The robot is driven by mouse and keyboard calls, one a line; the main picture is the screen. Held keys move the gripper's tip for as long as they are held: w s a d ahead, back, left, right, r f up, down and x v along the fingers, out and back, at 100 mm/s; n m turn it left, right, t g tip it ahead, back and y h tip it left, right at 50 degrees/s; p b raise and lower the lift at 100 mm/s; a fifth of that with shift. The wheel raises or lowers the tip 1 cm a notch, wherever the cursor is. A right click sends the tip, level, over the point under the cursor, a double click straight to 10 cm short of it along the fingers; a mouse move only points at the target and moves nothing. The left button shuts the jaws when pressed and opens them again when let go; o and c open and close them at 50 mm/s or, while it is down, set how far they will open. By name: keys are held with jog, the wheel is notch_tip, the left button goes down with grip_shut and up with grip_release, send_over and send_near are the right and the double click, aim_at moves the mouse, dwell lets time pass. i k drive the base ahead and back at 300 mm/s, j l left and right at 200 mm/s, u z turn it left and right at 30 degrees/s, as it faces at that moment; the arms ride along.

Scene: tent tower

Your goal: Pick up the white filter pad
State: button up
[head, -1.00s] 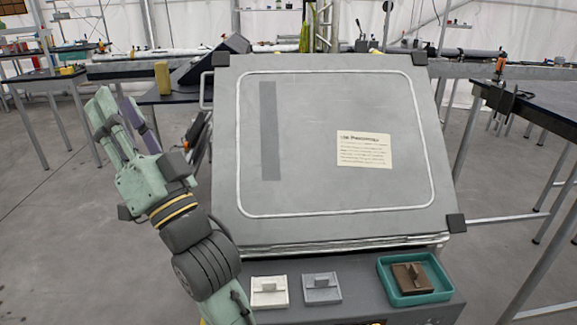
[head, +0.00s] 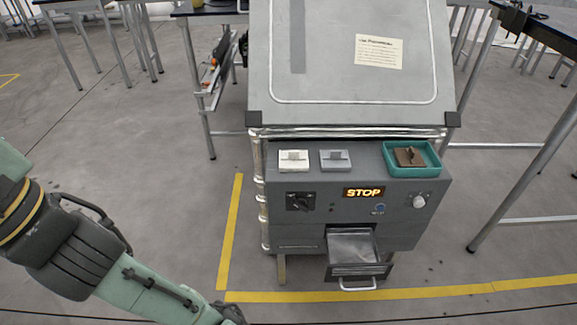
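The white filter pad (head: 293,161) lies flat on the left end of the grey machine's front ledge, with a small raised grip on its top. A similar grey pad (head: 335,160) sits just to its right. A brown pad (head: 409,157) lies in a teal tray (head: 434,169) at the ledge's right end. My arm shows at the lower left, well left of the machine. My gripper is outside the view, so its state does not show.
The machine's front panel (head: 403,235) has a lit STOP sign, knobs and a button. An open drawer (head: 357,269) juts out below. The slanted lid (head: 340,80) rises behind the ledge. Yellow floor lines (head: 231,230) border the machine. Dark-topped tables stand behind and right.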

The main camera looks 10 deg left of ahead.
aim_at(290, 160)
jog(key=k+u, duration=0.15)
jog(key=u, duration=1.1)
jog(key=l+u, duration=0.1)
jog(key=u, duration=1.5)
jog(key=k+l+u, duration=0.1)
jog(key=k+l, duration=0.2)
jog(key=l, duration=0.15)
jog(key=k+l+u, duration=0.15)
jog(key=k+l, duration=0.15)
jog(key=l, duration=0.15)
jog(key=k+l, duration=0.85)
jog(key=l, duration=0.25)
jog(key=k+l, duration=0.45)
jog(key=l, duration=0.15)
